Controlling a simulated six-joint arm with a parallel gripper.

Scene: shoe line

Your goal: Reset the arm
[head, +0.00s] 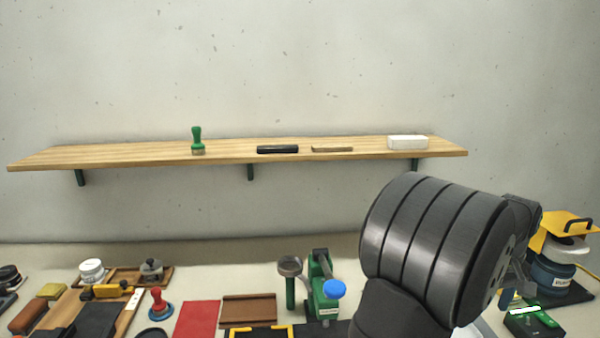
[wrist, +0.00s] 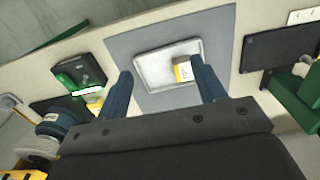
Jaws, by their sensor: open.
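My gripper (wrist: 161,66) shows in the wrist view with its two dark blue fingers spread apart and nothing between them. Beyond the fingertips, a white tray (wrist: 150,72) lies on a grey mat (wrist: 125,45). A small yellow and white item (wrist: 182,70) sits at the tray's right side, partly behind the right finger. In the head view my dark arm fills the right of the middle and hides part of the bench; the fingers cannot be made out clearly there.
A green device (head: 532,320) and a blue and yellow machine (head: 560,265) stand at the right. A green press with a blue knob (head: 335,289) stands left of my arm. A red mat (head: 196,319) and several tools cover the left bench. A wooden shelf (head: 225,149) runs along the wall.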

